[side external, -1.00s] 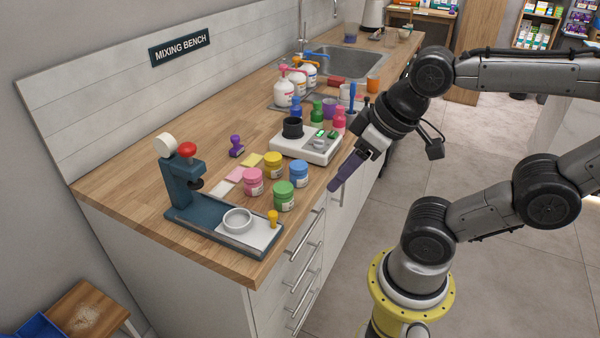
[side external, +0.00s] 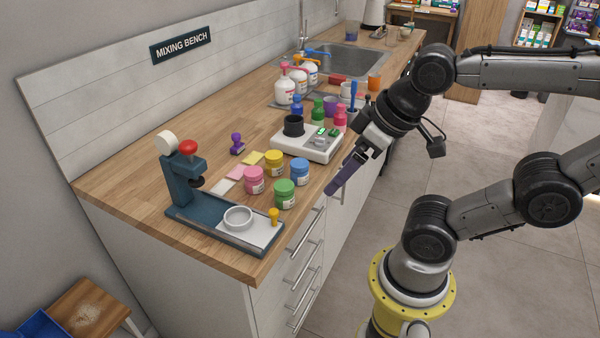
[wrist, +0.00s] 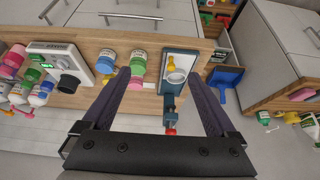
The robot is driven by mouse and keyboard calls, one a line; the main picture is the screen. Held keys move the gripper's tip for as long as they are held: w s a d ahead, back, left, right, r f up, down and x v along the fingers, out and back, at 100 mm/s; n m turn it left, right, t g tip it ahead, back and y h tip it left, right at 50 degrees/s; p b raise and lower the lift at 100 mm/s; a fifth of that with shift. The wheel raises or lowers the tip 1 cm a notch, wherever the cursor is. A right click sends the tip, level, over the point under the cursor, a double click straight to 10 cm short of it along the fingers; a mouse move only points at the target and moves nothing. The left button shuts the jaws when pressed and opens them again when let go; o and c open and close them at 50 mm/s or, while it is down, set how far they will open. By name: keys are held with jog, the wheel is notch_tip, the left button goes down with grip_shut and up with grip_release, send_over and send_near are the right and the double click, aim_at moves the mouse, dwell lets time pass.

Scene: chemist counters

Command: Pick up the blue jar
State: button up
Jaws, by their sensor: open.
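The blue jar (side external: 299,172) stands upright on the wooden counter near its front edge, in a cluster with a yellow jar (side external: 274,163), a pink jar (side external: 254,180) and a green jar (side external: 285,194). My gripper (side external: 333,188) is to the right of the blue jar, past the counter's front edge, apart from it and pointing down-left. In the wrist view my gripper (wrist: 160,75) has its fingers wide apart with nothing held. The blue jar (wrist: 106,61) shows there just left of the left fingertip. The yellow jar is mostly hidden by that finger.
A white scale (side external: 306,147) with a black cup stands behind the jars. A dark blue press (side external: 185,190) with a white dish stands at the counter's near end. A purple stamp (side external: 237,144) and coloured paper squares lie behind the jars. Bottles and a sink are farther back.

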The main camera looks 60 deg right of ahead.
jog(key=w+d+r+n+g, duration=0.1)
jog(key=w+r+n, duration=0.25)
jog(key=n, duration=0.75)
jog(key=n+g, duration=0.5)
jog(key=n, duration=0.1)
send_over(299, 162)
notch_tip(299, 162, down, 4)
jog(key=f, duration=0.8)
jog(key=shift+d+f, duration=0.1)
jog(key=shift+d, duration=0.15)
jog(key=shift+s+a+f, duration=0.1)
jog(key=shift+a+f, duration=0.05)
jog(key=shift+f, duration=1.15)
jog(key=shift+a+f, duration=0.15)
jog(key=shift+f, duration=1.15)
jog(key=c, duration=1.5)
